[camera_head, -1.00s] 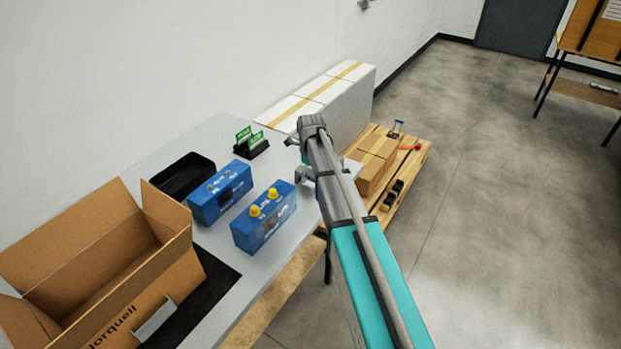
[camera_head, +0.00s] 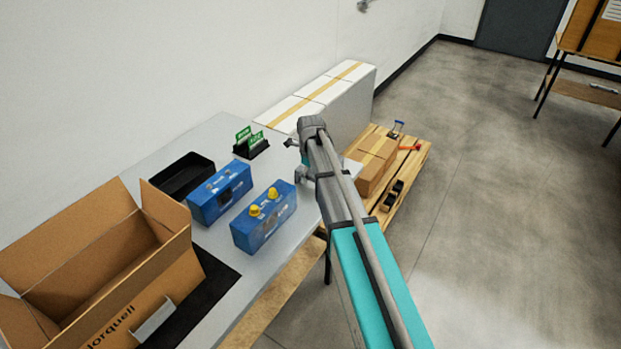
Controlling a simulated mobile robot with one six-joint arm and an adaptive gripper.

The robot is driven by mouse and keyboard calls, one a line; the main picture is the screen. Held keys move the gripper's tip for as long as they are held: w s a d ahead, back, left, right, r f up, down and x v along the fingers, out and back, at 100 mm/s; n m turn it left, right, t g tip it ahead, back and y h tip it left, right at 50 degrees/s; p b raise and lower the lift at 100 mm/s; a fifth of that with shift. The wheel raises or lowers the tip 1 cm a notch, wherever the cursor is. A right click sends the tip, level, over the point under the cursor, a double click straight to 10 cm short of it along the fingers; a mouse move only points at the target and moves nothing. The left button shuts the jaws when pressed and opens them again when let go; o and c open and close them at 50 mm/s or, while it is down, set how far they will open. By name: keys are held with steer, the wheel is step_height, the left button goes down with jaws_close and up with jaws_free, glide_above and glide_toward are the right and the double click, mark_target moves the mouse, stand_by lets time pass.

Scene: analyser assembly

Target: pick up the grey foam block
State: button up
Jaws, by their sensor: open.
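I cannot make out a grey foam block in this view; my arm covers part of the table's right end. My gripper (camera_head: 297,159) is over the right end of the table (camera_head: 226,135), to the right of the green-labelled holder. Its fingers are apart and point left, with nothing seen between them. Whether it is above or near any hidden thing I cannot tell.
An open cardboard box (camera_head: 105,270) stands at the left on a black mat (camera_head: 212,290). Two blue units (camera_head: 220,193), one with yellow knobs (camera_head: 264,222), a black tray (camera_head: 182,176) and a green-labelled holder (camera_head: 251,146) share the table. White cartons (camera_head: 330,95) and a pallet (camera_head: 414,165) stand beyond.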

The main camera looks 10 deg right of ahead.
mark_target(310, 172)
steer(key=shift+c, duration=0.2)
steer(key=c, duration=1)
steer(key=shift+r, duration=0.15)
step_height(310, 172, up, 3)
steer(key=p, duration=0.3)
steer(key=s+r+p, duration=1)
steer(key=s, duration=0.4)
steer(key=shift+p, duration=0.3)
steer(key=shift+r, duration=0.1)
